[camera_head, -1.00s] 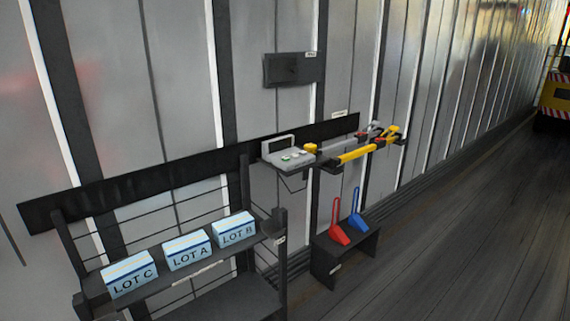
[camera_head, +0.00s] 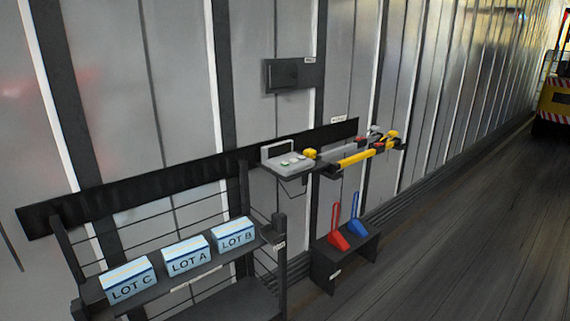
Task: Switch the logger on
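A grey device with an upright panel and small buttons on its sloping top, which looks like the logger (camera_head: 288,163), sits on a small wall shelf in the middle of the view. One button looks green, but the markings are too small to read. A yellow knob-like piece (camera_head: 309,154) is at its right side. I cannot tell from here whether the logger is on. Neither of my grippers is in view.
A dark rack at lower left holds boxes LOT C (camera_head: 128,281), LOT A (camera_head: 187,257) and LOT B (camera_head: 235,236). Yellow-handled tools (camera_head: 355,158) lie right of the logger. Red (camera_head: 338,238) and blue (camera_head: 357,225) scoops stand on a low stand.

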